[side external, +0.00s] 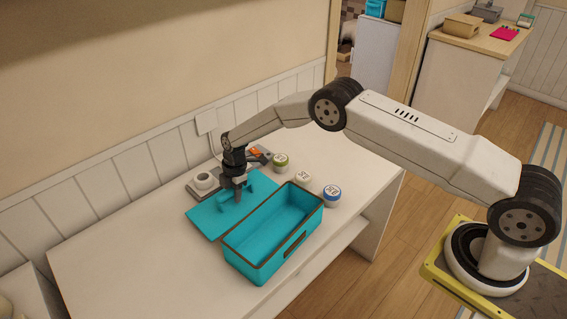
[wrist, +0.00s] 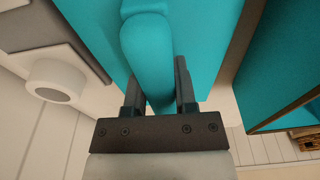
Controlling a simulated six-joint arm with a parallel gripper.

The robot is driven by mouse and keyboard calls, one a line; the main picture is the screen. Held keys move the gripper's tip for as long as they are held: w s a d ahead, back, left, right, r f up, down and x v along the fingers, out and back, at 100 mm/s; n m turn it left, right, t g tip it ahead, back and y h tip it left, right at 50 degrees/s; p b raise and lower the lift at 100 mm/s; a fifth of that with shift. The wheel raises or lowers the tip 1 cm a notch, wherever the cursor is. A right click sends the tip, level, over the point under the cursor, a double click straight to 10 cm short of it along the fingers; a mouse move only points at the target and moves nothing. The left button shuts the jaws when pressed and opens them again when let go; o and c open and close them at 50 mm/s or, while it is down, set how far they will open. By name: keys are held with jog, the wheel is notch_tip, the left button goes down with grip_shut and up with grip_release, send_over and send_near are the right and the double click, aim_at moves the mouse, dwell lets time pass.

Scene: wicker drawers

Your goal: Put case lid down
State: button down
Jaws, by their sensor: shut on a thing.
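The teal case lid (side external: 206,219) is a flat panel with a raised handle on it, beside the open case at the back of the white table. It looks level and at or just above the table top; I cannot tell if it touches. My gripper (side external: 238,196) points down over the lid and is shut on its handle. In the wrist view the rounded handle (wrist: 145,40) sits between the two fingers of my gripper (wrist: 160,88). The open teal case (side external: 243,246) stands in front of the lid. Its inside looks empty.
A grey tray (side external: 198,190) with a white round thing (side external: 204,180) lies behind the lid. A green-banded jar (side external: 280,162), a small white block (side external: 303,177) and a blue-lidded jar (side external: 332,195) stand to the right. The table's left part (side external: 120,255) is clear.

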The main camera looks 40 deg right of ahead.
jog(key=shift+f, duration=0.15)
jog(key=shift+c, duration=2)
grip_release()
jog(key=r, duration=0.4)
jog(key=d+r, duration=0.1)
jog(key=r, duration=0.7)
jog(key=shift+d, duration=0.35)
